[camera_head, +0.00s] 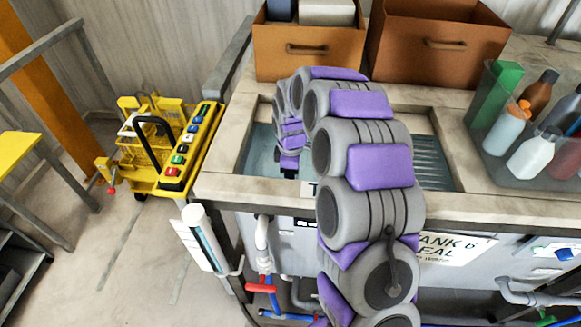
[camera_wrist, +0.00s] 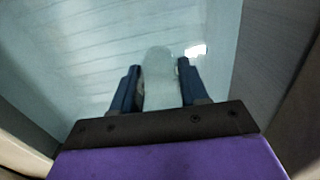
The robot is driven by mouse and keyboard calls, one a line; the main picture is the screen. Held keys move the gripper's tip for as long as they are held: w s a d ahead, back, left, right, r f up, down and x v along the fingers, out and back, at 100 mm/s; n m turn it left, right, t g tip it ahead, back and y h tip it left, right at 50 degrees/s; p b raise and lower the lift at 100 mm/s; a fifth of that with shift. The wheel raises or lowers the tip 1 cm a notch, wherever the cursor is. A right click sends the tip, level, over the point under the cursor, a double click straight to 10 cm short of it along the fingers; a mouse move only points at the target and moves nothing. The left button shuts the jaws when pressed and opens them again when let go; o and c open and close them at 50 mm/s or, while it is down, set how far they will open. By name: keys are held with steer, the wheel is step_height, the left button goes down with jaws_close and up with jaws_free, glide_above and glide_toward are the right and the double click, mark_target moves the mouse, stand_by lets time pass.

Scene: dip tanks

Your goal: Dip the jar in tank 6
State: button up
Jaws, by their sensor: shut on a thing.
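In the wrist view a pale, translucent jar (camera_wrist: 160,88) sits between the two dark blue fingers of my gripper (camera_wrist: 157,75), which is shut on it. Behind the jar are pale blue-green, lined surfaces and a bright reflection. In the head view my gripper (camera_head: 289,172) points down inside the left part of the tank (camera_head: 228,186) opening. The jar cannot be made out there. Whether the jar touches the liquid is unclear.
Two brown boxes (camera_head: 306,66) (camera_head: 432,73) stand behind the tank. A clear bin (camera_head: 490,140) of bottles stands on the right. A yellow cart (camera_head: 150,180) with coloured buttons is at the left. A white tube (camera_head: 203,236) hangs at the tank's front left corner; pipes run below.

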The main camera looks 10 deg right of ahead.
steer(key=shift+f, duration=4.05)
steer(key=shift+r, duration=0.2)
step_height(320, 180, up, 18)
steer(key=p, duration=0.7)
steer(key=shift+p, duration=0.35)
steer(key=shift+r, duration=0.1)
stand_by(1.7)
